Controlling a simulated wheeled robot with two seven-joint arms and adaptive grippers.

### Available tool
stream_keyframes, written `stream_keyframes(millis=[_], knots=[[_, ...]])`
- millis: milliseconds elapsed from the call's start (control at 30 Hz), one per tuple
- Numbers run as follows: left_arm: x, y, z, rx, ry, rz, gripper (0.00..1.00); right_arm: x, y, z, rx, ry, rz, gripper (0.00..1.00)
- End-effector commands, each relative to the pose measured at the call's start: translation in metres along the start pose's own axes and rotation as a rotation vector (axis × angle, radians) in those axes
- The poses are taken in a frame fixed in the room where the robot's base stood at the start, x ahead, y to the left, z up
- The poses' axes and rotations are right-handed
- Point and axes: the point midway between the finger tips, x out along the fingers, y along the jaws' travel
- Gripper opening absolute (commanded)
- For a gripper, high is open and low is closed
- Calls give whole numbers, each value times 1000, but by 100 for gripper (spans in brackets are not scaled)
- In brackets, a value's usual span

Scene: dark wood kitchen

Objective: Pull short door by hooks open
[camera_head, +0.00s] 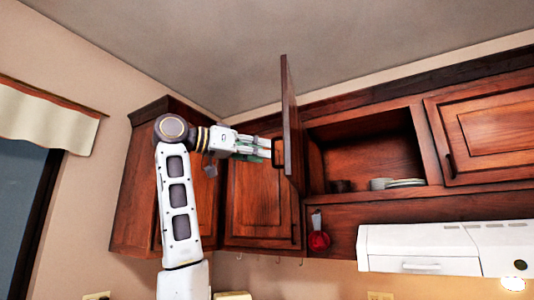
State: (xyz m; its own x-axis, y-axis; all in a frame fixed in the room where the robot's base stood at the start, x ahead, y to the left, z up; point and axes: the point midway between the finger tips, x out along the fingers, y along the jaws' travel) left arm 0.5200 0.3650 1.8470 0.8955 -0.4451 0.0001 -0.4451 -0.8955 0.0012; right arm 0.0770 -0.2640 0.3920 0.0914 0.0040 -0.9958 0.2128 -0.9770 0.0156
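The short door (291,120) of the upper wall cabinet is dark wood and stands swung out, seen nearly edge-on. Its dark handle (278,153) is on the face toward the left. My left gripper (264,150) reaches in from the left, with its fingertips at the handle. The fingers overlap in this view, so I cannot tell whether they grip the handle or only touch it. The open compartment (365,145) shows to the right of the door. My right gripper is not in view.
White plates (397,183) and a dark cup (341,186) stand in the compartment. A closed cabinet door (256,205) is behind my arm, another (488,135) at the right. A red utensil (318,236) hangs below, beside a white range hood (420,249).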

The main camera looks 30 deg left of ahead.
Motion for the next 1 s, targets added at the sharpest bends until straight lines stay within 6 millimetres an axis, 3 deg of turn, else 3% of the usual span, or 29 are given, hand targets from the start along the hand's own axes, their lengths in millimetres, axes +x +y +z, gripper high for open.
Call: stream_keyframes(millis=[300,500,1000], knots=[[-49,0,0,1,2,-2,31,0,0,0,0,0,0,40],[-70,0,0,1,1,-1,31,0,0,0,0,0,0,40],[-79,0,0,1,0,0,31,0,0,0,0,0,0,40]])
